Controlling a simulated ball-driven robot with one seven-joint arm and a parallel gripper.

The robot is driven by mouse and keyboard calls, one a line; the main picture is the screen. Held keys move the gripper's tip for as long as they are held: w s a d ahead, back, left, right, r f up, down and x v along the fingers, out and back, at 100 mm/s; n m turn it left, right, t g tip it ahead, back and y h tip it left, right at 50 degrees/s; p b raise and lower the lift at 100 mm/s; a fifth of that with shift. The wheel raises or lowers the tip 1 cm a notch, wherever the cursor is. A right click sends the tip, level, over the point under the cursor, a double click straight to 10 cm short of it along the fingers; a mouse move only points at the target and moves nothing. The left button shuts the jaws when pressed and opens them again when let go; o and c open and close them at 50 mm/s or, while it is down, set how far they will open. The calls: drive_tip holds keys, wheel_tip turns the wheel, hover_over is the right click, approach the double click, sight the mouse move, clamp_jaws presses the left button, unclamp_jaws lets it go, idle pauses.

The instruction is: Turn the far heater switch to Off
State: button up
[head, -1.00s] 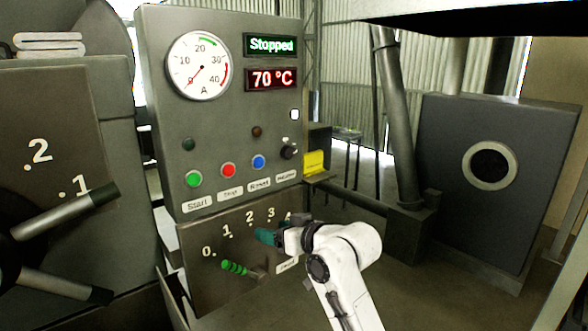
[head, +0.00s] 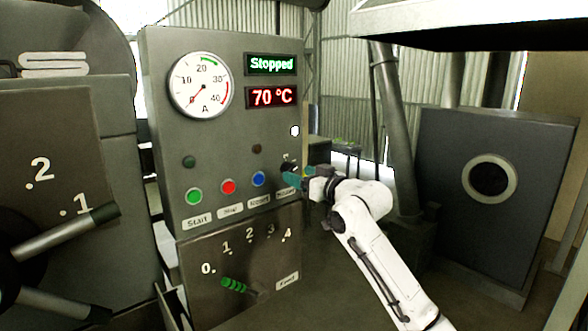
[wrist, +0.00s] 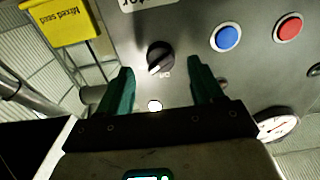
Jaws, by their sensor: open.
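The heater switch is a black rotary knob (wrist: 160,57) on the grey control panel (head: 222,120). In the wrist view it appears upside down, with a light pointer mark and small lettering beside it that is hard to read. In the head view the knob (head: 288,166) is partly hidden by my gripper. My gripper (head: 290,180) is in front of the panel's right side, at knob height. In the wrist view my gripper (wrist: 161,72) is open, its green fingers either side of the knob, with nothing held. I cannot tell whether the fingertips touch the panel.
A blue button (head: 259,179), a red button (head: 228,186) and a green button (head: 194,196) lie left of the knob. A lit white lamp (head: 295,131) sits above it. The green feed lever (head: 234,285) is below. A yellow sign (wrist: 62,22) is beside the panel.

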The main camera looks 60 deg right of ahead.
sight(293, 171)
drive_tip(key=shift+p+x, duration=0.3)
drive_tip(key=shift+x, duration=1.4)
drive_tip(key=shift+c, duration=0.3)
drive_tip(key=c, duration=1)
drive_tip(key=shift+f+b, duration=0.15)
drive_tip(key=shift+b, duration=0.25)
drive_tip(key=shift+n+b, duration=5.7)
drive_tip(key=shift+n, duration=0.2)
